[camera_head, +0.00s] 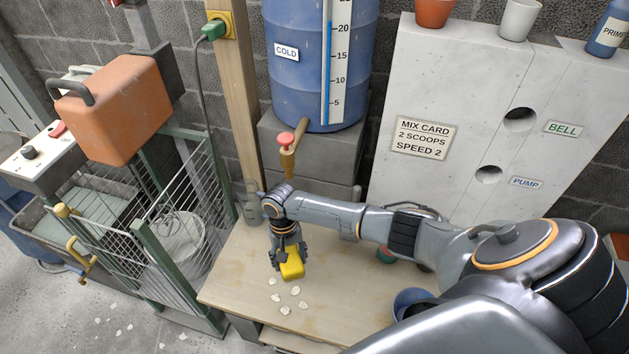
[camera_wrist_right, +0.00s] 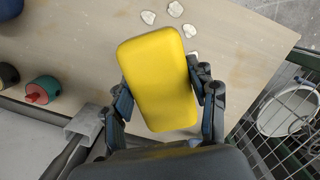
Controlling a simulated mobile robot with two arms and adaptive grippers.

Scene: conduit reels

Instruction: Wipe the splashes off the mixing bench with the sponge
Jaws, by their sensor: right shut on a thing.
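The mixing bench (camera_head: 345,298) has a light wooden top. Several pale splashes (camera_head: 285,310) lie on its left part, and some show beyond the sponge in the right wrist view (camera_wrist_right: 175,9). My right gripper (camera_head: 288,262) is shut on the yellow sponge (camera_head: 292,270). In the right wrist view the sponge (camera_wrist_right: 160,80) sits between both fingers. It is just behind the splashes in the head view; I cannot tell whether it touches the bench top. The arm hides part of the bench's right side. My left gripper is not in view.
A blue water barrel (camera_head: 300,80) with a red-handled tap stands behind the bench. A caged mixer (camera_head: 185,230) is at the left. A red-and-green reel (camera_wrist_right: 42,90) and a blue container (camera_head: 412,298) are on the bench's right part.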

